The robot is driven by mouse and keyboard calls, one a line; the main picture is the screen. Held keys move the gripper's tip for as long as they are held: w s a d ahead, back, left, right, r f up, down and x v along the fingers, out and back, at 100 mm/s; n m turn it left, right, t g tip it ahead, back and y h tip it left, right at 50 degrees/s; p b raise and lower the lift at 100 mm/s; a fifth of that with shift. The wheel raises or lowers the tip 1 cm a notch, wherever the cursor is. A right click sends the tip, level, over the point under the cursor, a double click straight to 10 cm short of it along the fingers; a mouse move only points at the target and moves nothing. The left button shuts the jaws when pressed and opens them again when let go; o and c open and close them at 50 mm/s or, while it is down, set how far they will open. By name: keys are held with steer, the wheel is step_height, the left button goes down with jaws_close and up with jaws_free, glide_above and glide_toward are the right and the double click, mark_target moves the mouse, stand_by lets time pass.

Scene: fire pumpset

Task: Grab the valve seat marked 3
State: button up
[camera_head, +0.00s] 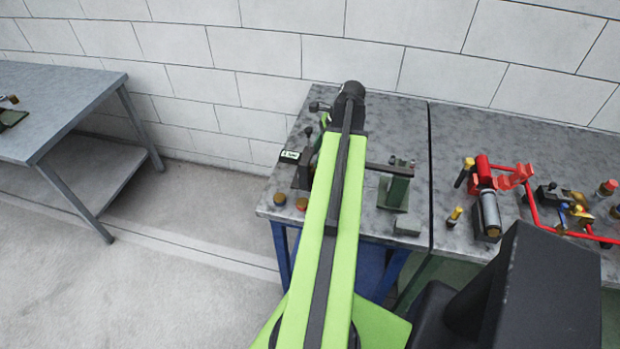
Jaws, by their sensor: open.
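My green and black arm reaches over the grey workbench (395,125) and hides a strip down its middle. Its black far end is near the back edge of the bench; I cannot make out gripper jaws or anything held there. No marking 3 is readable, so I cannot tell which item is the valve seat marked 3. Two small round brownish pieces (280,199) (302,204) lie near the front left edge, left of my arm. A dark piece with a white label (290,156) is behind them; its text is too small to read.
A green fixture (393,190) stands right of my arm, with a grey block (407,227) before it. The adjoining right bench (470,135) carries red pipework (535,210), a grey-red cylinder (489,205) and several small parts. A metal table (60,90) stands left; the floor between is clear.

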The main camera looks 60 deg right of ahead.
mark_target(313, 171)
steer(key=b+x, duration=0.5)
steer(key=shift+f, duration=0.2)
steer(key=shift+s+r, duration=0.1)
steer(key=shift+r, duration=0.05)
jaws_close()
